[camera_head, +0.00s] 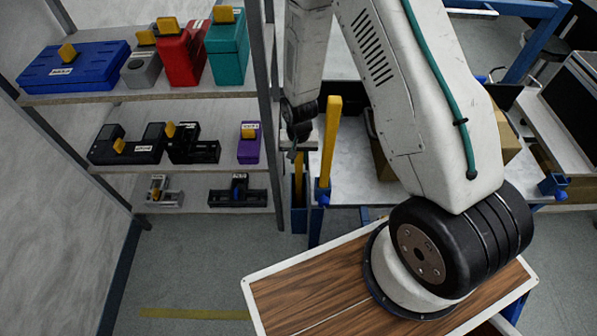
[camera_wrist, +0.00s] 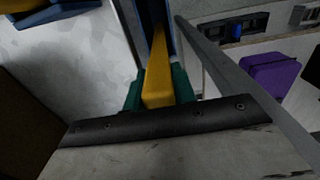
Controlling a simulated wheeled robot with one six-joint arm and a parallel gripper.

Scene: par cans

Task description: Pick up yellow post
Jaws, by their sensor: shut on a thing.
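A yellow post (camera_head: 298,178) stands upright in a narrow blue holder (camera_head: 299,212) beside the shelf rack. My gripper (camera_head: 297,150) points down over it and is shut on its upper end. In the wrist view the green fingertips of my gripper (camera_wrist: 158,92) sit on either side of the yellow post (camera_wrist: 157,70), which runs down into the blue holder. A second yellow post (camera_head: 331,135) stands just to the right, at the corner of a blue-framed table. The fingertips are small and dark in the head view.
A shelf rack (camera_head: 180,183) at left holds several toolboxes and tools, including a purple box (camera_head: 249,142), which also shows in the wrist view (camera_wrist: 272,78). The blue-framed table (camera_head: 345,180) is close on the right and bears cardboard boxes. Open floor (camera_head: 190,260) lies in front of the rack.

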